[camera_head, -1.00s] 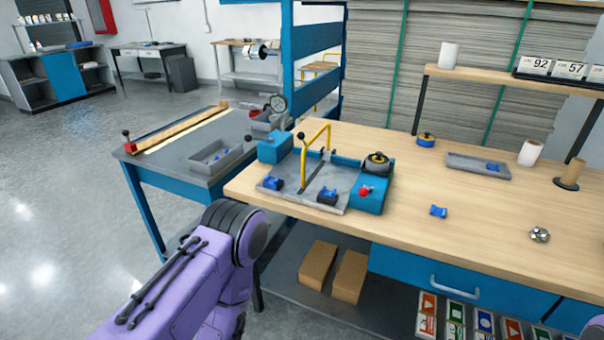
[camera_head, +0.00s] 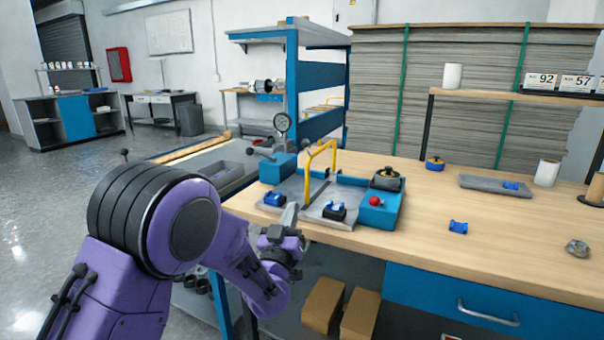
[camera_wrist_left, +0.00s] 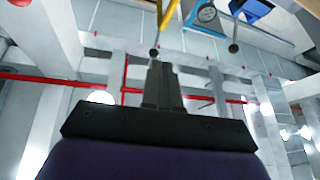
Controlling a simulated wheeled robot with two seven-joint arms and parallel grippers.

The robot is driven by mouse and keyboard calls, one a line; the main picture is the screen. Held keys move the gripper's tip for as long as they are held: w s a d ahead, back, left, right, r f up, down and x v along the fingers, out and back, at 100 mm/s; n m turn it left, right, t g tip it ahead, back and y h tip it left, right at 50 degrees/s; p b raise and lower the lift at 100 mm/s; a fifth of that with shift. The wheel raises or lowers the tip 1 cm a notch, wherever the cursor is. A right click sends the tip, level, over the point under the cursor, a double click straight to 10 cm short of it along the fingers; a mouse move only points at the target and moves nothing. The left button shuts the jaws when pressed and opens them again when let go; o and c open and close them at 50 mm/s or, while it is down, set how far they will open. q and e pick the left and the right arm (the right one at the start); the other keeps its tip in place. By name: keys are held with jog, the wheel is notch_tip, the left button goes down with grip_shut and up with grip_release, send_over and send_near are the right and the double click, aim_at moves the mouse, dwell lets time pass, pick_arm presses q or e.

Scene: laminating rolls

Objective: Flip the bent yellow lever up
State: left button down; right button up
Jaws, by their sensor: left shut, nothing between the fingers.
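The bent yellow lever (camera_head: 307,180) stands up from a grey and blue fixture (camera_head: 348,190) on the wooden bench, with its top bent over to the right. In the left wrist view a piece of yellow bar (camera_wrist_left: 168,13) shows at the top edge, beyond the fingers. My left gripper (camera_head: 291,213) is at the fixture's front left edge, below and in front of the lever and apart from it. Its fingers (camera_wrist_left: 162,84) are together and empty in the wrist view. My right gripper is not in view.
A loose blue piece (camera_head: 458,227) lies on clear bench to the right.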

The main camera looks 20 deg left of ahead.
aim_at(304, 146)
pick_arm(q)
jog(key=r+t, duration=0.1)
jog(key=r, duration=0.2)
jog(key=shift+s+a+r+m+t+y, duration=0.1)
jog(key=shift+s+r+m+t+y, duration=0.1)
jog(key=shift+m+t+y, duration=0.2)
jog(key=p+x, duration=0.3)
jog(key=x, duration=1.1)
jog(key=shift+w+f, duration=0.15)
jog(key=shift+f, duration=0.05)
jog(key=shift+a, duration=0.1)
